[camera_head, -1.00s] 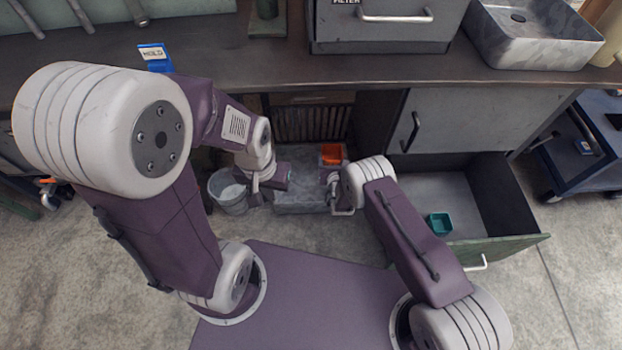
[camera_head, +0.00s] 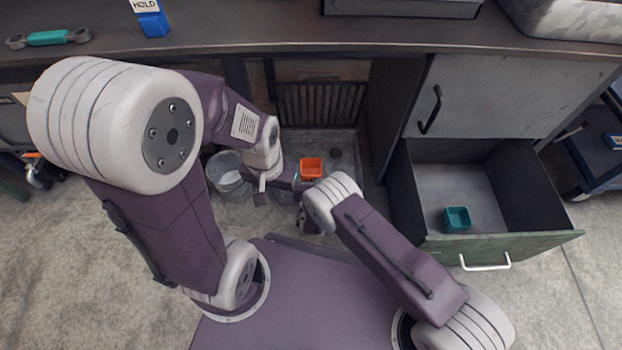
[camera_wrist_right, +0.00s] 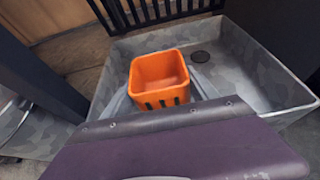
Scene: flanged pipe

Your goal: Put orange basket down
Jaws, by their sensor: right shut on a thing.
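The orange basket (camera_head: 311,168) is a small open square box with slots in its side, over the grey basin under the counter. In the right wrist view the basket (camera_wrist_right: 160,82) is upright, and I see no contents. My right gripper (camera_head: 305,187) is shut on it, with grey fingers beside it in the wrist view; the head view hides most of this gripper behind its arm. I cannot tell whether the basket touches the basin floor. My left gripper (camera_head: 264,196) is left of the basket, beside the bucket, and its jaws are unclear.
The grey basin (camera_wrist_right: 240,65) has a raised rim and a dark drain. A grey bucket (camera_head: 228,172) stands left of it. An open drawer (camera_head: 520,190) with a teal basket (camera_head: 457,219) is at the right. The counter edge (camera_head: 330,47) runs above.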

